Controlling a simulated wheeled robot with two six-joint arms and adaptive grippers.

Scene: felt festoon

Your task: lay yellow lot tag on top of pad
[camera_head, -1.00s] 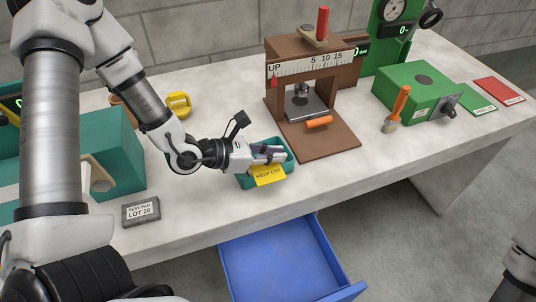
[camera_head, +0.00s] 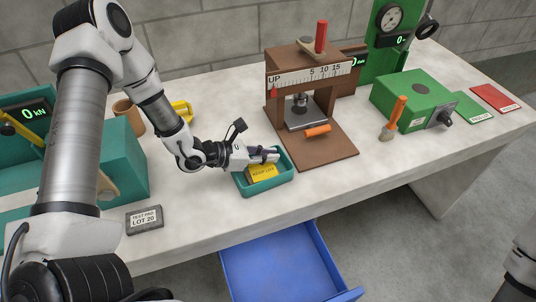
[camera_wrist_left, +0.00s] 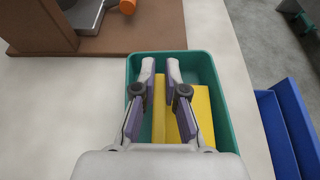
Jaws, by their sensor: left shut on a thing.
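The yellow lot tag (camera_head: 262,174), marked KEEP LOT, is inside the teal tray (camera_head: 284,181). My left gripper (camera_head: 276,154) comes in from the left above it and is shut on the tag. In the left wrist view an upright yellow part of the tag (camera_wrist_left: 158,122) shows between the fingers (camera_wrist_left: 160,80), and a flat part lies to the right. Whether the tag touches the tray floor is hard to tell. The grey pad (camera_head: 144,220), marked TEST PAD LOT 20, lies flat on the bench left of the tray, well apart from the gripper. My right gripper is out of view.
A brown press (camera_head: 335,142) stands behind and right of the tray. A teal machine (camera_head: 115,160) stands behind the pad. A green box (camera_head: 412,92), a brush (camera_head: 394,118) and green and red cards are at right. A blue drawer (camera_head: 280,270) is open below. Bench between pad and tray is clear.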

